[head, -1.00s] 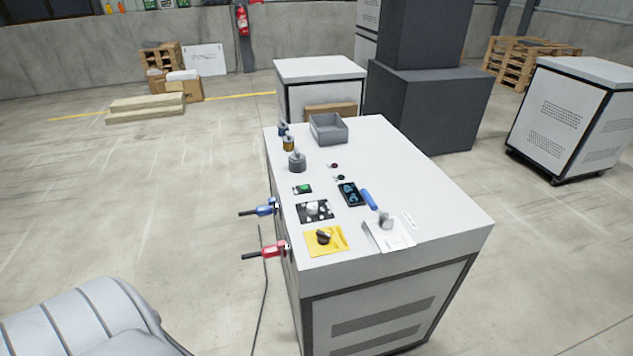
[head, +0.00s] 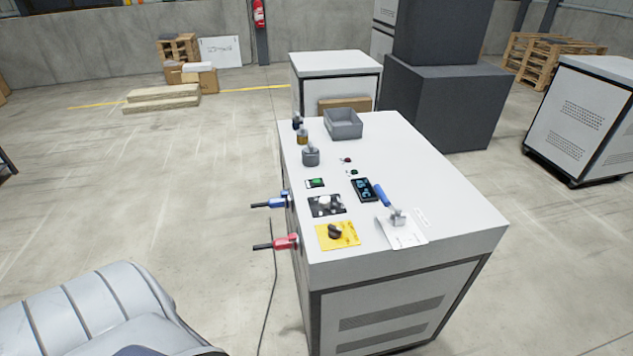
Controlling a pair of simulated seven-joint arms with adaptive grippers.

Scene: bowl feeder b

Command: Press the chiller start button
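The chiller (head: 440,185) is a white-topped cabinet with dark edges in the middle of the head view. A green button or switch (head: 316,183) sits on a small plate near the left side of its top. A small round green control (head: 352,172) and a small red one (head: 347,160) stand farther back. I cannot read any label that tells which is the start button. A dark display (head: 364,190) with pale blue characters lies beside them. Neither of my grippers is in view.
A yellow plate with a black knob (head: 335,233), a dark panel (head: 326,205), a blue-handled tool (head: 382,195) and a grey bin (head: 343,124) sit on the top. Blue (head: 275,202) and red (head: 281,243) connectors stick out at left. The floor at left is largely clear.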

